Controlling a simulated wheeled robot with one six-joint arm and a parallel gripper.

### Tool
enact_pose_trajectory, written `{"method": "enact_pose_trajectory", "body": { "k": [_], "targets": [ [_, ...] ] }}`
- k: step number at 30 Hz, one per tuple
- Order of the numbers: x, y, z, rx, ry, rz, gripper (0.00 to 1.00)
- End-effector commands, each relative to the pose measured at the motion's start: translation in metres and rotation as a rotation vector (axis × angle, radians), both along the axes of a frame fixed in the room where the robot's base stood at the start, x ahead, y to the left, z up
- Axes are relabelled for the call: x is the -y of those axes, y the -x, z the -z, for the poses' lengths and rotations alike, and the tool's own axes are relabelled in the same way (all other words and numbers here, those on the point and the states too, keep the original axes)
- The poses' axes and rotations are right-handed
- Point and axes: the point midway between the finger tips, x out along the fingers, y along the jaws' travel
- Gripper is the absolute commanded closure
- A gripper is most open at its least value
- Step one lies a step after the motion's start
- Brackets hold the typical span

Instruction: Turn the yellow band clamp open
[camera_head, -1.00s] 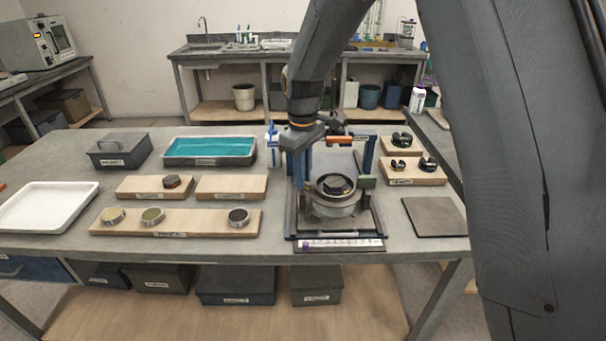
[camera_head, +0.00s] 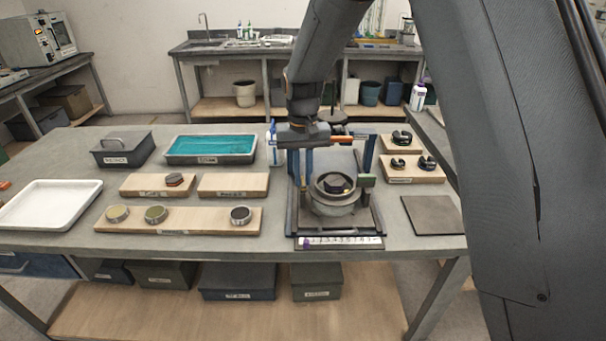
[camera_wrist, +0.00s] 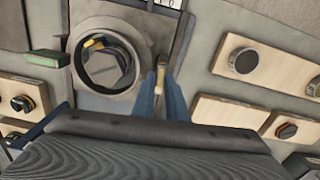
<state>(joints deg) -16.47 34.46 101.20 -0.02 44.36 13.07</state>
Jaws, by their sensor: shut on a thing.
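A fixture (camera_head: 291,222) on the table holds a round metal cup (camera_head: 332,207) with a dark piece (camera_head: 337,184) inside it. In the wrist view the dark piece shows a yellow mark (camera_wrist: 95,43) at its upper left. My gripper (camera_wrist: 161,84) points down just beside the cup. Its two blue fingers are shut on a small yellowish upright piece (camera_wrist: 161,75), which appears to be the yellow band clamp's handle. The gripper also shows in the head view (camera_head: 299,178), at the cup's left. The fingers hide part of the handle, and I cannot tell its angle.
Wooden boards with round metal parts (camera_head: 240,215) lie left of the fixture. A teal-filled tray (camera_head: 210,148) is behind them. Boards with dark clamps (camera_head: 398,163) stand to the right. A dark flat pad (camera_head: 433,215) lies at front right. A numbered strip (camera_head: 340,242) edges the fixture.

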Motion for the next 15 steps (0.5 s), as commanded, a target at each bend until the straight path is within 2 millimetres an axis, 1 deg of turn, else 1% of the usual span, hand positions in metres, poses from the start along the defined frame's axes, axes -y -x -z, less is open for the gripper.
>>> {"method": "enact_pose_trajectory", "body": {
  "k": [6, 15],
  "targets": [
    [-0.0013, -0.0003, -0.0014, 0.002, -0.001, 0.077, 1.0],
    [-0.0015, -0.0004, -0.0014, 0.002, -0.002, 0.11, 1.0]
  ]
}}
